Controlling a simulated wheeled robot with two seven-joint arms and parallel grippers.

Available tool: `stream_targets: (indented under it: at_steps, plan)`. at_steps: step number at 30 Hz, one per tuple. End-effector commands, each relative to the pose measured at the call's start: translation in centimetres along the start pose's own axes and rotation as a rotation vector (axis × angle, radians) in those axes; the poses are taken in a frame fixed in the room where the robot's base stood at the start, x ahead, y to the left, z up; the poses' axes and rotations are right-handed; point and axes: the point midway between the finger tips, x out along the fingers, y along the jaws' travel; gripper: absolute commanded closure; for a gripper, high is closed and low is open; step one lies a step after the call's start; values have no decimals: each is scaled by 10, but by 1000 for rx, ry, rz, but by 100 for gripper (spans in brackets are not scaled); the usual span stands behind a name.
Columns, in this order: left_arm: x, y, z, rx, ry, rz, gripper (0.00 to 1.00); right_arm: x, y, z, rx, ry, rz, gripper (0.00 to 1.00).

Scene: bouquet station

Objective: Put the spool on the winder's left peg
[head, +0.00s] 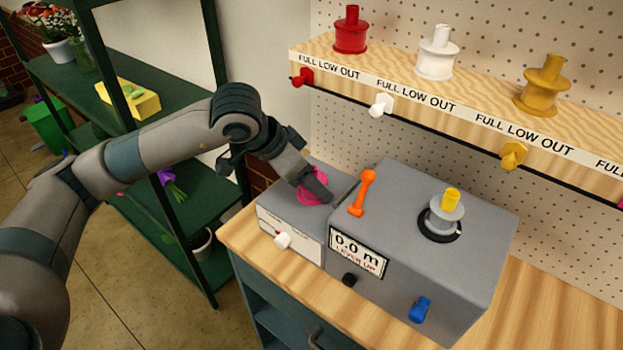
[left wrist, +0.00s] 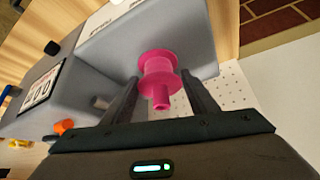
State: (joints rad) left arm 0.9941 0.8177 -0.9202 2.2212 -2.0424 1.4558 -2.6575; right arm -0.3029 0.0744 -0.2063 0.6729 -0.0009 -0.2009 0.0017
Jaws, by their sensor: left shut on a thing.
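The spool is bright pink (head: 310,188) with two flanges. It also shows in the left wrist view (left wrist: 158,72), between the fingers of my left gripper (left wrist: 160,95), which is shut on it. In the head view this gripper (head: 318,185) partly hides the spool over the small grey box (head: 290,205) at the left of the winder. I cannot tell whether the spool touches the box. The winder (head: 400,215) is a large grey box with a 0.0 m display.
An orange lever (head: 362,192) stands close right of my gripper. A grey spool-like holder with a yellow top (head: 447,212) stands farther right. Red (head: 351,32), white (head: 437,52) and yellow (head: 545,86) spools sit on the shelf behind. The wooden bench (head: 238,232) shows in front.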

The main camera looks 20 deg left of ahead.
Motion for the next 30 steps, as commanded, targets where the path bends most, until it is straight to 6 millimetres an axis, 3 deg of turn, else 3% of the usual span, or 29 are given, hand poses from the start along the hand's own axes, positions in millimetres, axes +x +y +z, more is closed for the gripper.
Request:
stream_targets:
  at_steps: [9,10,12,30]
  plan:
    - [1,0,0,0,0,0,70,1,0,-9,0,21,0,69]
    - [1,0,1,0,0,0,44,1,0,-10,0,22,0,69]
    - [1,0,0,0,0,0,28,1,0,-9,0,22,0,69]
    - [-2,0,-1,0,0,0,28,-4,3,2,2,-2,3,69]
